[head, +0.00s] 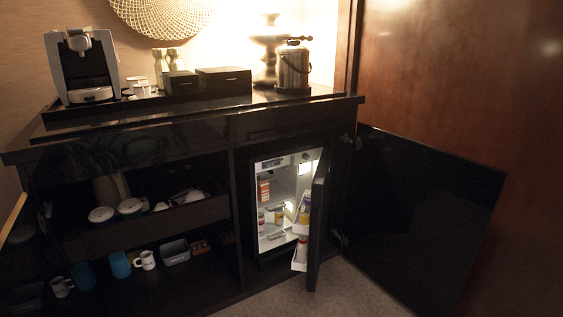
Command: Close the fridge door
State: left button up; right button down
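The fridge (281,168) is a small lit minibar built into the lower right of the dark cabinet. Its dark door (318,230) stands open, swung out toward me and hinged on the right side. White door shelves (301,254) with a few items show on the door's inner face. Inside the fridge are an orange box and several small bottles and jars. Neither of my grippers is in view.
A dark cabinet door (425,210) stands wide open at the right, beside the fridge door. Cups and mugs (146,260) sit on the cabinet's left shelves. A coffee machine (84,68) and a metal ice bucket (292,68) stand on top. Carpet (350,290) lies clear in front.

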aim_at(321, 185)
jog(key=i+z, duration=0.2)
jog(key=i, duration=0.9)
